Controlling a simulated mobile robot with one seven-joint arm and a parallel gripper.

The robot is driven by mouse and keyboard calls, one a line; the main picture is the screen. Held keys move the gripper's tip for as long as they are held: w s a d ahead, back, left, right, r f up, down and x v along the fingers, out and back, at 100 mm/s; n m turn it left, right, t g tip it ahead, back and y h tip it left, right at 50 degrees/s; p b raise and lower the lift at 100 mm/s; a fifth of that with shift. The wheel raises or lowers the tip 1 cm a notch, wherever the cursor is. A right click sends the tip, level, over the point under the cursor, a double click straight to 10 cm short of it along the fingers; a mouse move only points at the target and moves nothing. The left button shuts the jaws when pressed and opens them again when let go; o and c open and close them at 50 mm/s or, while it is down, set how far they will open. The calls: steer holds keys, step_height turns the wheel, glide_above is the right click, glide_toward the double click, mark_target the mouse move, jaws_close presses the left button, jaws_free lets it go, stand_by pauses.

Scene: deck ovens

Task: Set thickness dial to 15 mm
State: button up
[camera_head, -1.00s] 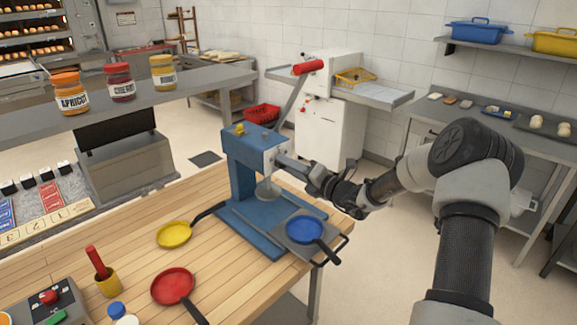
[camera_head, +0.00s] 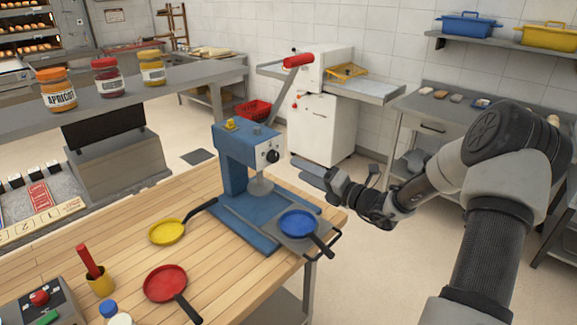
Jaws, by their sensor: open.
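A blue press (camera_head: 232,176) stands on the wooden table, with a red-handled lever (camera_head: 298,61) rising behind it. A small black knob (camera_head: 272,156), which looks like the thickness dial, sits on the grey plate at the right of its head. Any scale marks are too small to read, so I cannot tell its setting. My gripper (camera_head: 306,168) is open and empty, to the right of the knob and apart from it, with its fingers pointing left toward the press.
A blue pan (camera_head: 297,223) lies on the press's front plate. A yellow pan (camera_head: 166,232) and a red pan (camera_head: 165,283) lie on the wooden table (camera_head: 120,255). A white machine (camera_head: 318,125) stands behind. Open floor lies right of the table.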

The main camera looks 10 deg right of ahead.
steer(key=v, duration=0.8)
